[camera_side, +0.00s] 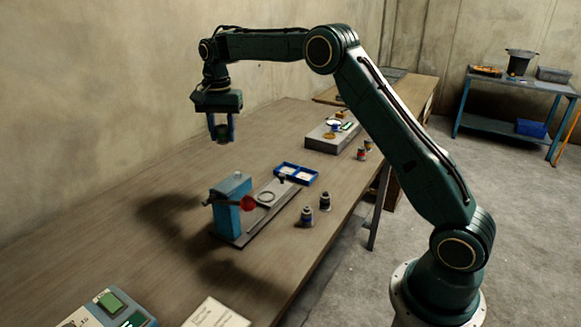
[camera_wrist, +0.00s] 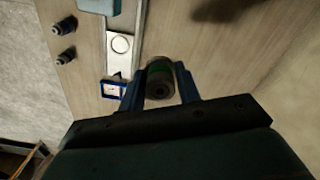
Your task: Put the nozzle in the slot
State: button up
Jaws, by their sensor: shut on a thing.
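My gripper (camera_side: 221,136) hangs high above the table, left of and above the blue machine. It is shut on a dark, round nozzle (camera_wrist: 160,80) with a green band and a hole in its end, which shows between the two blue fingers in the wrist view. The blue machine (camera_side: 232,205) with a red knob stands at one end of a grey rail base (camera_side: 232,238). On this base lies a light plate (camera_wrist: 119,44) with a round ring mark. I cannot tell which opening is the slot. The nozzle is well clear of the base.
Two dark, bottle-like pieces (camera_side: 307,217) (camera_side: 325,201) stand in front of the rail. A blue tray (camera_side: 297,174) lies behind it, and a grey block with small parts (camera_side: 332,138) is farther back. A green-button panel (camera_side: 108,308) and paper (camera_side: 216,314) lie near the front.

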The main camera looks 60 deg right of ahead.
jog(key=s+a+f+n, duration=0.1)
jog(key=s+a+n, duration=0.1)
jog(key=a+n, duration=0.6)
jog(key=n, duration=0.4)
jog(key=shift+s+a+f+n, duration=0.2)
jog(key=shift+a+f+n, duration=0.05)
jog(key=shift+f+n, duration=0.15)
notch_tip(320, 180, up, 4)
jog(key=m, duration=1.8)
send_over(304, 168)
jog(key=s+a, duration=0.2)
jog(key=a, duration=0.1)
notch_tip(304, 168, down, 20)
jog(key=shift+w+r, duration=0.1)
jog(key=shift+r, duration=0.05)
jog(key=shift+f, duration=0.55)
